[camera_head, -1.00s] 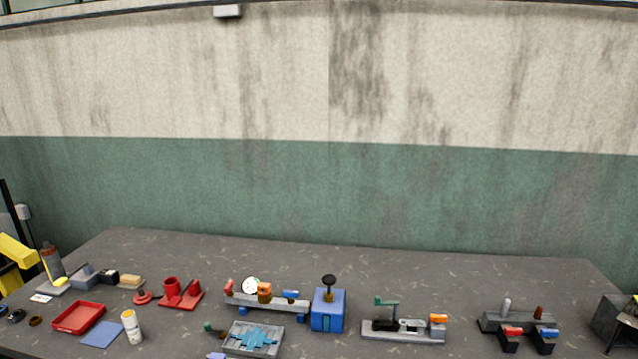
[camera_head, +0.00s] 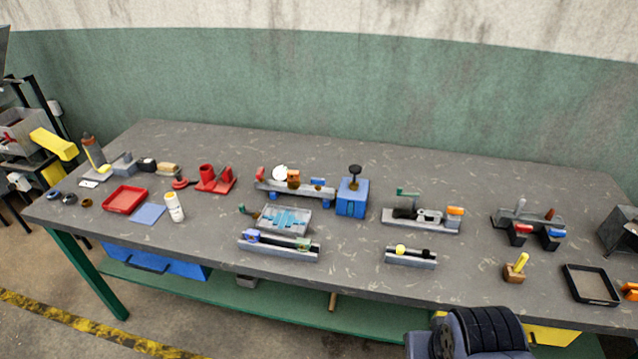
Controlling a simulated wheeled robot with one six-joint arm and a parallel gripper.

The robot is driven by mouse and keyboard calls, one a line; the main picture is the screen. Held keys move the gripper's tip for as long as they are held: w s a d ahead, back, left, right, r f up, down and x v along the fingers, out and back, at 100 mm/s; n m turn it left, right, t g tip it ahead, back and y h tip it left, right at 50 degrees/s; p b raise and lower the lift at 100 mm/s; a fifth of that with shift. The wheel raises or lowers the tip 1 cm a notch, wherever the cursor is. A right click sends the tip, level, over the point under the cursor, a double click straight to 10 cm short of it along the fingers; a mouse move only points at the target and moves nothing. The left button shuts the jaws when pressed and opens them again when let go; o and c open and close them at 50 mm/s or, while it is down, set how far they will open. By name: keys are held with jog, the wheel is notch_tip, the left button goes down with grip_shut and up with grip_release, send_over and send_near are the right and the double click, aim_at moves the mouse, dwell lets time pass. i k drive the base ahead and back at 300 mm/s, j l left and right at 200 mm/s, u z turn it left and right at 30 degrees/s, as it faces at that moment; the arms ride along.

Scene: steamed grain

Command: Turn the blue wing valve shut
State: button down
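Two small blue pieces could be the blue wing valve, and I cannot tell which. One blue piece (camera_head: 318,182) sits on top of a grey bar fixture beside the blue box, at the middle of the table. The other blue piece (camera_head: 556,233) is at the front of a dark grey fixture (camera_head: 527,224) on the right, next to a red piece (camera_head: 522,228). Both are too small to read their turn position. My gripper is not in view; a dark part of my own body shows at the bottom edge, apart from both fixtures.
The grey table (camera_head: 330,150) carries several fixtures: a blue box (camera_head: 352,197) with a black knob, a clamp fixture (camera_head: 421,217), a red tray (camera_head: 125,199) and a black tray (camera_head: 591,285). A white bottle (camera_head: 174,207) stands at left. The table's back strip is clear.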

aim_at(318, 181)
jog(key=i+j+z, duration=0.15)
jog(key=i+j, duration=0.35)
jog(key=i+j+z, duration=0.15)
jog(key=i+j, duration=0.35)
jog(key=j, duration=0.15)
